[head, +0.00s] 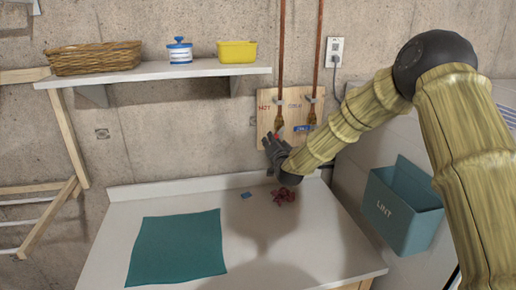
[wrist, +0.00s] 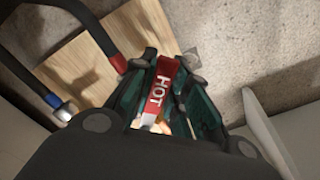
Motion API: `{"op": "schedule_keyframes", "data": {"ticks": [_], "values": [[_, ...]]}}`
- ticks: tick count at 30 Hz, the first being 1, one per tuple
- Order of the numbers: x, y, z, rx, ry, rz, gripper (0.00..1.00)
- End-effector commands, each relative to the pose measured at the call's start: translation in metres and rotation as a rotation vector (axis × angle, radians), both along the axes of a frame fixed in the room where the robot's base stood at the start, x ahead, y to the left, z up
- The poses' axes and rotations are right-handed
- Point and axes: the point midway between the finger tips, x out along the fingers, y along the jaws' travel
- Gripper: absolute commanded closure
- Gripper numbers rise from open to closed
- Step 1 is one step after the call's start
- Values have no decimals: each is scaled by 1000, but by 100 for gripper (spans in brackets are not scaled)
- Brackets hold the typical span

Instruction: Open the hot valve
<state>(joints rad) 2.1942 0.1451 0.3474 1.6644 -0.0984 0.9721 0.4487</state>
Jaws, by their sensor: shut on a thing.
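The hot valve's red handle, lettered HOT (wrist: 161,88), lies between my fingers in the wrist view. In the head view only a small red bit (head: 277,137) of it shows at the fingertips. My gripper (head: 273,152) is at the lower left of the wooden board (head: 265,105), below the left copper pipe (head: 281,60). In the wrist view my gripper (wrist: 165,92) has a dark green finger on each side of the handle and is shut on it. The valve body is mostly hidden by my gripper. I cannot tell the handle's angle to the pipe.
A blue handle (head: 303,128) sits under the right pipe (head: 318,50). Black hoses with a red band (wrist: 118,63) and a blue band (wrist: 52,100) run beside my fingers. Below are a counter (head: 110,230), teal cloth (head: 178,248), red clutter (head: 284,195) and lint bin (head: 400,208).

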Motion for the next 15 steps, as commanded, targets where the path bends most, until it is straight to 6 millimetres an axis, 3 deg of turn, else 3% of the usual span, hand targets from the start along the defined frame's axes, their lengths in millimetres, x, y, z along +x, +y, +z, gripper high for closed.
{"op": "schedule_keyframes", "data": {"ticks": [1,15], "values": [[-3,0,-13,-36,5,4,100],[-1,-10,-19,-239,-29,5,100]]}}
